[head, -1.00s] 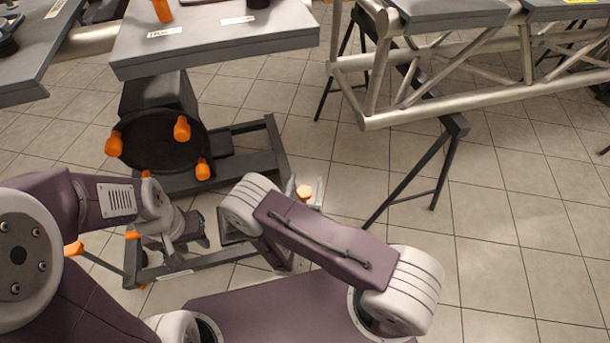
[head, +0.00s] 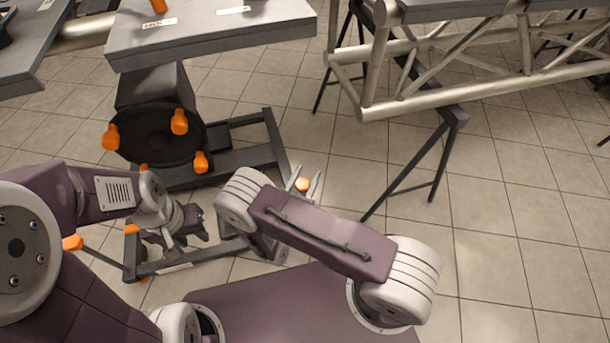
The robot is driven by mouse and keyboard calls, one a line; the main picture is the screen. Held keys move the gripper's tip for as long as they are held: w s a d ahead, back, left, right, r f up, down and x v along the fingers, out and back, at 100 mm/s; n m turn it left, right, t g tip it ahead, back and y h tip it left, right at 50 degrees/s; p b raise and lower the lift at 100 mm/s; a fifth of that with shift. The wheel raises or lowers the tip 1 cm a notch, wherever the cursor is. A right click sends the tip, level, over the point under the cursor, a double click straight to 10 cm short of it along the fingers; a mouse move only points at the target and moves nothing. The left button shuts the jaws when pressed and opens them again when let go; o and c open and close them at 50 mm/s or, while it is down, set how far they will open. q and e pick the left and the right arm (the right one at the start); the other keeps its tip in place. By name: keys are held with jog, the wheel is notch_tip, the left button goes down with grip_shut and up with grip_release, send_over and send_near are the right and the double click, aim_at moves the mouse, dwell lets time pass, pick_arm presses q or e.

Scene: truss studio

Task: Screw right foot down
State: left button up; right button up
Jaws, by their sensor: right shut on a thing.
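A dark grey metal floor frame (head: 275,145) stands under the small table, with orange knobs at its feet. The right foot's orange knob (head: 302,185) is near the frame's right side. My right gripper (head: 304,182) has its two grey fingers on either side of this knob and is shut on it. Its wrist and arm hide the frame corner below. My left gripper (head: 194,228) is low over the frame's front left part, beside another orange knob (head: 132,229). Its fingers are too small and dark to tell whether they are open.
A black round base (head: 160,140) with several orange knobs sits on the frame. A grey tabletop (head: 220,35) hangs over its back. At the right, a silver truss (head: 450,95) rests on a black trestle (head: 405,185). The tiled floor (head: 510,230) at the right is clear.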

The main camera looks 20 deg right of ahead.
jog(key=shift+s+d+m+g+h+b, duration=0.2)
jog(key=shift+s+m+g+h+b, duration=0.25)
jog(key=shift+m+g+h+b, duration=1.4)
jog(key=shift+s+d+m+g+h+b, duration=0.2)
jog(key=shift+s+m+g+h+b, duration=0.6)
jog(key=shift+m+g, duration=2.05)
jog(key=shift+s+d+m+g+h+b, duration=0.15)
jog(key=shift+m+g+h+b, duration=1.25)
jog(key=shift+g, duration=2)
jog(key=shift+y, duration=0.35)
jog(key=o, duration=1.4)
